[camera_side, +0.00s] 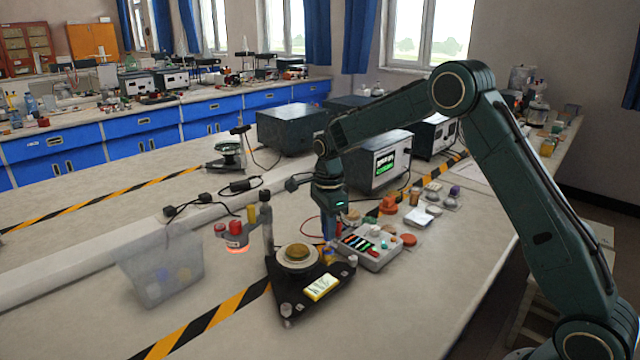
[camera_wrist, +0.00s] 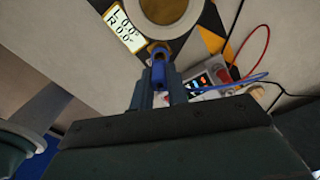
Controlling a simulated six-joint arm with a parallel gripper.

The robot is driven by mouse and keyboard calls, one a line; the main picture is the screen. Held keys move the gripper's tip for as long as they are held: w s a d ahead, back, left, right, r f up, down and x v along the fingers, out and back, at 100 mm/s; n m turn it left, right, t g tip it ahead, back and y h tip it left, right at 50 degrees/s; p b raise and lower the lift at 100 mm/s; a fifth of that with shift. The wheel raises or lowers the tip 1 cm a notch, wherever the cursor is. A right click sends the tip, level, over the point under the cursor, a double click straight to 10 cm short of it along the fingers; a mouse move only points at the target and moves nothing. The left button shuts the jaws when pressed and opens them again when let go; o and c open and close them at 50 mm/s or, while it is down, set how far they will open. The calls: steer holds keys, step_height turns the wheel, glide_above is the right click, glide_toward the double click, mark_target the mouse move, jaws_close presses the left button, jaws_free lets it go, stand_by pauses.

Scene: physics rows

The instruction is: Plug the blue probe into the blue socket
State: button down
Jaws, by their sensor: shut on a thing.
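My gripper (camera_wrist: 160,92) is shut on the blue probe (camera_wrist: 159,70), which shows between the two fingers in the wrist view. In the side view my gripper (camera_side: 329,238) points down at the back right corner of a black triangular base (camera_side: 283,268). The probe's far end lines up with a small brass-coloured ring (camera_wrist: 159,46) at that base's edge, with blue showing inside it. I cannot tell whether the tip is in the ring or just above it. A blue lead (camera_wrist: 232,85) runs to a pale box. The blue socket is not clearly distinguishable.
The base carries a round dish (camera_side: 299,254) and a yellow display (camera_side: 321,287). The pale box (camera_side: 371,262) with coloured keys stands close on the right. A clear bin (camera_side: 162,262) and a red-topped object (camera_side: 236,236) are on the left. Grey instruments (camera_side: 378,160) stand behind.

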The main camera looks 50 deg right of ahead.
steer(key=shift+f, duration=1.55)
stand_by(2.5)
steer(key=c, duration=1.1)
jaws_free()
steer(key=shift+o, duration=0.2)
steer(key=shift+r, duration=0.15)
steer(key=shift+r, duration=3.65)
steer(key=shift+r, duration=0.1)
